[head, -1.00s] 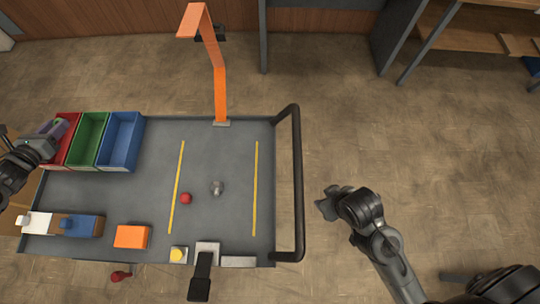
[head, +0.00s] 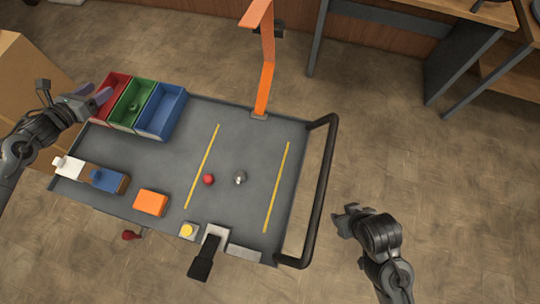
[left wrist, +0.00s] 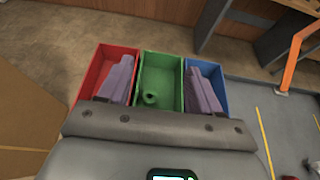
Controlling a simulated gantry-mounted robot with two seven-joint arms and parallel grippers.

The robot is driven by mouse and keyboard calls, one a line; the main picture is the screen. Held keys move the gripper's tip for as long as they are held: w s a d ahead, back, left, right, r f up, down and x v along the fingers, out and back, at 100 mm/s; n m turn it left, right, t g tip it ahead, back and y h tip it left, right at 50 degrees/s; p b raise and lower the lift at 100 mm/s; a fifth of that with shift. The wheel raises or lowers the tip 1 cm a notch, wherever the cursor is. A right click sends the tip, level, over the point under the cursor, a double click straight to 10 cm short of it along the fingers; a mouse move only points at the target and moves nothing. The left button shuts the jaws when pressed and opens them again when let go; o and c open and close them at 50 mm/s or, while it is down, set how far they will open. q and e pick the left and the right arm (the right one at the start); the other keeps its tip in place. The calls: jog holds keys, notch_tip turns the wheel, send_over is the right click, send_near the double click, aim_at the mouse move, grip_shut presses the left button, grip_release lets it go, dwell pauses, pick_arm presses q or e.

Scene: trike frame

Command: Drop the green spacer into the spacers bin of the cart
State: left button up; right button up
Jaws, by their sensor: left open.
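The green spacer (head: 134,106), a small ring with a hole, sits inside the green bin (head: 147,84) of the cart (head: 190,170). In the left wrist view the spacer (left wrist: 150,98) rests on the green bin's floor towards the near end. My left gripper (head: 98,97) is open and empty, above and beside the red bin's near end. In the left wrist view its two purple-grey fingers (left wrist: 160,80) are spread wide, with the green bin showing between them. My right gripper (head: 342,221) hangs over the floor right of the cart; its jaws are too small to judge.
The red bin (head: 111,87) and blue bin (head: 180,101) flank the green one. A red ball (head: 208,180), a grey knob (head: 240,178) and an orange block (head: 151,202) are on the cart. An orange post (head: 266,75) rises at its far edge. A black handle (head: 322,190) bounds its right side.

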pick_arm(q)
jog(key=v, duration=0.6)
jog(key=shift+s, duration=0.15)
jog(key=shift+r, duration=0.1)
